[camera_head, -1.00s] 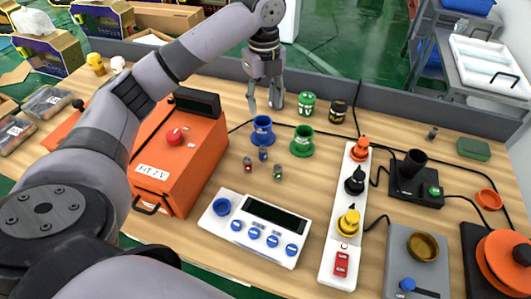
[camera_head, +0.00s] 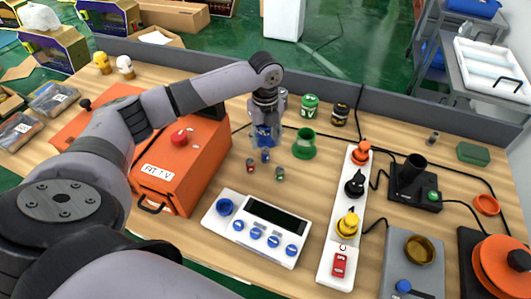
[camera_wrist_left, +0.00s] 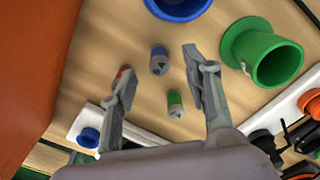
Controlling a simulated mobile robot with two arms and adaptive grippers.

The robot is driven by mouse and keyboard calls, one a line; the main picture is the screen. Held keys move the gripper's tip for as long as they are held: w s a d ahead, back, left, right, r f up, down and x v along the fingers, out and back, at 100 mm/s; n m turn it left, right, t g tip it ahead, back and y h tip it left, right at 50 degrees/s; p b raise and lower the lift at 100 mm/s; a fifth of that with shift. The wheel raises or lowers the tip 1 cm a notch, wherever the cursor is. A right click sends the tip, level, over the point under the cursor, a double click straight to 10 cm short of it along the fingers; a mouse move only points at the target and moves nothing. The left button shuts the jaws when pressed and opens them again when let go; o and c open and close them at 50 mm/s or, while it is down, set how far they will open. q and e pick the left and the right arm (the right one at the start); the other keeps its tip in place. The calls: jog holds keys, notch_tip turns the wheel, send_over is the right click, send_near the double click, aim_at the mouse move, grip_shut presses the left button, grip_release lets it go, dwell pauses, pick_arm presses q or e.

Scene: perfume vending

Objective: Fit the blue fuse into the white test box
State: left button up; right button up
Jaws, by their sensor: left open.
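The blue fuse (camera_head: 265,155) is a small upright cylinder on the wooden table. It also shows in the left wrist view (camera_wrist_left: 159,60), with bare table around it. My left gripper (camera_head: 266,137) is open and empty and points down above the fuse. In the left wrist view the blue fuse appears between its two fingertips (camera_wrist_left: 157,66), with no visible contact. The white test box (camera_head: 245,235) lies nearer the table's front, with a dark display, a row of blue knobs and a round blue socket on its left. My right gripper is not in view.
A red fuse (camera_head: 250,165) and a green fuse (camera_head: 280,174) stand close by. A green cup (camera_head: 304,144) is to the right; a blue cup (camera_wrist_left: 178,7) is just behind. An orange box (camera_head: 185,165) stands left, a white power strip (camera_head: 338,240) right.

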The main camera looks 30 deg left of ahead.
aim_at(265, 149)
pick_arm(q)
jog(key=f, duration=0.2)
jog(key=f+p, duration=0.1)
jog(key=f, duration=0.1)
jog(key=shift+s+d+f, duration=0.15)
jog(key=shift+s+f, duration=0.05)
jog(key=shift+f, duration=0.2)
jog(key=shift+c, duration=0.5)
grip_shut()
